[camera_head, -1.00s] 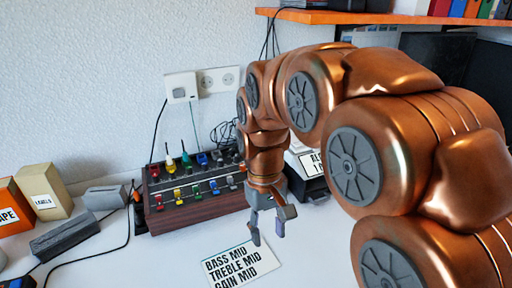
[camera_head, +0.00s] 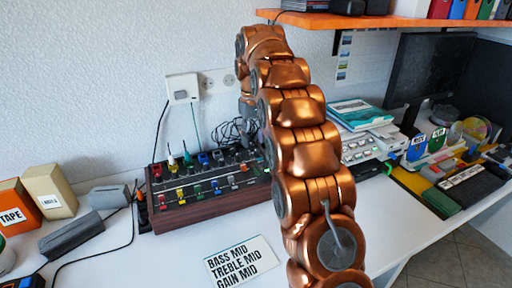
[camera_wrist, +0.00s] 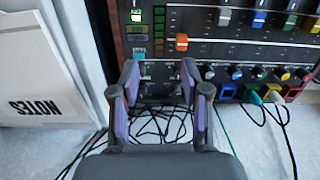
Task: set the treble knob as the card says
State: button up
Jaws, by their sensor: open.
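The mixer (camera_head: 205,215) has a wooden front and a dark panel with coloured sliders and small knobs. In the wrist view the mixer panel (camera_wrist: 150,45) fills the top and right, with a row of small knobs (camera_wrist: 258,73) right of my gripper. I cannot tell which is the treble knob or read its setting. The white card (camera_head: 241,262) on the table reads "BASS MID, TREBLE MID, GAIN MID". My gripper (camera_wrist: 159,80) is open and empty over the panel's lower left edge and the cables beside it. My arm mostly hides it in the head view.
Coloured plugs (camera_wrist: 250,92) and loose black cables (camera_wrist: 155,125) lie along the mixer's edge. A white "NOTES" box (camera_wrist: 35,85) is at the left in the wrist view. An orange shelf (camera_head: 350,20) hangs above. White table is clear around the card.

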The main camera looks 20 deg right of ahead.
send_over(257, 151)
jog(key=shift+s+a+f+t+p, duration=0.25)
jog(key=shift+a+f+t+p, duration=0.1)
jog(key=shift+f, duration=0.1)
jog(key=shift+w+d+f, duration=0.15)
jog(key=shift+w+d, duration=0.15)
notch_tip(257, 151, down, 3)
jog(key=b, duration=0.3)
jog(key=shift+f, duration=2.4)
grip_shut()
